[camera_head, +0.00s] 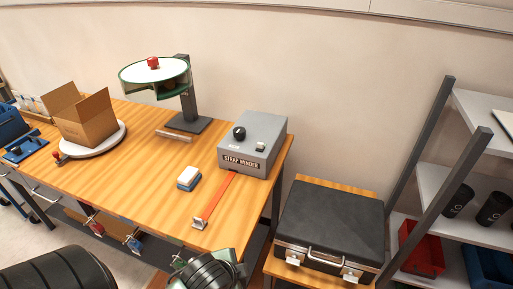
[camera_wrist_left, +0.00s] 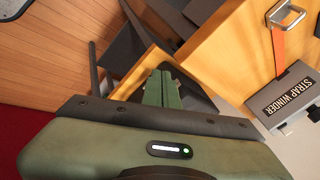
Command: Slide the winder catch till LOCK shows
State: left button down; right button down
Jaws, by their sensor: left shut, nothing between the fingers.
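The grey strap winder (camera_head: 262,128) stands on the right end of the wooden bench in the head view, with a black knob (camera_head: 239,133) on top. A small dark fitting with a pale green patch (camera_head: 260,147) sits beside the knob; I cannot read LOCK or tell its position. An orange strap (camera_head: 215,198) runs from the winder to the bench's front edge. In the left wrist view the winder's labelled face (camera_wrist_left: 292,94) is at the right. My left gripper (camera_wrist_left: 162,75) has its green fingers together and empty, apart from the winder. My right gripper is not seen.
A blue and white block (camera_head: 188,178) lies left of the strap. A lamp-like stand (camera_head: 187,105), an open carton (camera_head: 84,122) on a round turntable, and a black case (camera_head: 331,222) on a lower wooden surface are around. Shelving stands at right.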

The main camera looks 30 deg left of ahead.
aim_at(260, 145)
pick_arm(q)
jog(key=w+a+r+m+t, duration=0.1)
jog(key=w+a+m, duration=0.1)
jog(key=w+m, duration=0.2)
jog(key=w+a+r+m+t+y, duration=0.1)
jog(key=w+a+r+m+t, duration=0.1)
jog(key=w+a+m, duration=0.1)
jog(key=w+a+r+m+t, duration=0.1)
jog(key=w+a+r+m, duration=0.1)
jog(key=w+m, duration=0.3)
jog(key=shift+w+a+m+t+y, duration=0.3)
jog(key=shift+w+a+m+y, duration=0.15)
jog(key=shift+a, duration=0.3)
jog(key=w+a+r+m+t, duration=0.3)
jog(key=w+a+r+m, duration=0.3)
jog(key=m, duration=0.5)
notch_tip(260, 145, up, 2)
jog(key=w, duration=0.2)
jog(key=shift+w+m+t, duration=0.35)
jog(key=shift+t, duration=0.05)
jog(key=p+x, duration=0.1)
jog(key=x, duration=0.3)
jog(key=p+x, duration=0.1)
jog(key=x, duration=0.4)
jog(key=r+p+x, duration=0.1)
jog(key=x, duration=0.3)
jog(key=shift+w+a, duration=0.3)
jog(key=shift+w, duration=0.25)
